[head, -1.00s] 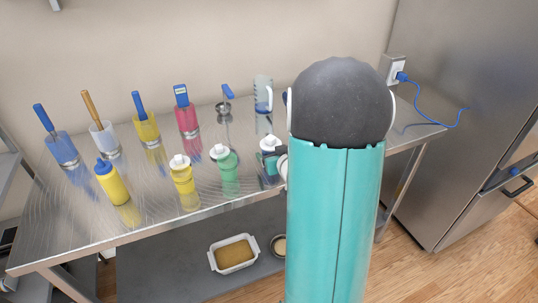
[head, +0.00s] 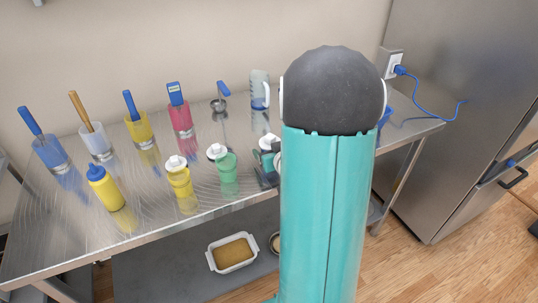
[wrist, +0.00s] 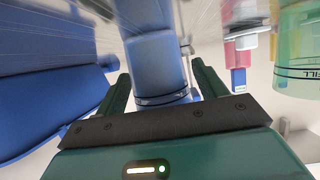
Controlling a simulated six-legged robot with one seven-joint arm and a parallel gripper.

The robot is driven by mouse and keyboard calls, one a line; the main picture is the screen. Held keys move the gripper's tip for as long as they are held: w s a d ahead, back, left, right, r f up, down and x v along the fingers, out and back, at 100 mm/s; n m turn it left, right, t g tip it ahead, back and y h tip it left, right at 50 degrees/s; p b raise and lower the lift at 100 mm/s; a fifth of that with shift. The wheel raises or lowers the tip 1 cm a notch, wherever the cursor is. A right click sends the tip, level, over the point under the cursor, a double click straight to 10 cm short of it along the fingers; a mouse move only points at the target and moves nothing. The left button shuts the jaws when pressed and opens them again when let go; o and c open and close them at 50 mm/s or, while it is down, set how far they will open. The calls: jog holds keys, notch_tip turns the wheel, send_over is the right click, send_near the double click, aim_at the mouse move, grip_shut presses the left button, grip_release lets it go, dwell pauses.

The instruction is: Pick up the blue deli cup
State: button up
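In the wrist view, a translucent blue cup (wrist: 158,65) with a dark printed line near its end lies between the two fingers of my gripper (wrist: 162,88). It looks like the blue deli cup. The fingers stand apart, and I cannot make out firm contact with the cup. In the head view my gripper and this cup are hidden behind my arm. Another blue cup (head: 50,154) holding a blue-handled tool stands at the table's far left.
The steel table (head: 110,232) carries clear (head: 97,145), yellow (head: 141,132) and pink (head: 181,120) tool cups, squeeze bottles (head: 106,190) and a measuring jug (head: 259,92). A large blue object (wrist: 45,90) and a green-tinted cup (wrist: 297,55) flank my gripper. A fridge (head: 455,110) stands right.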

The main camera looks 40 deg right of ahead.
jog(key=c, duration=0.8)
jog(key=shift+r, duration=0.1)
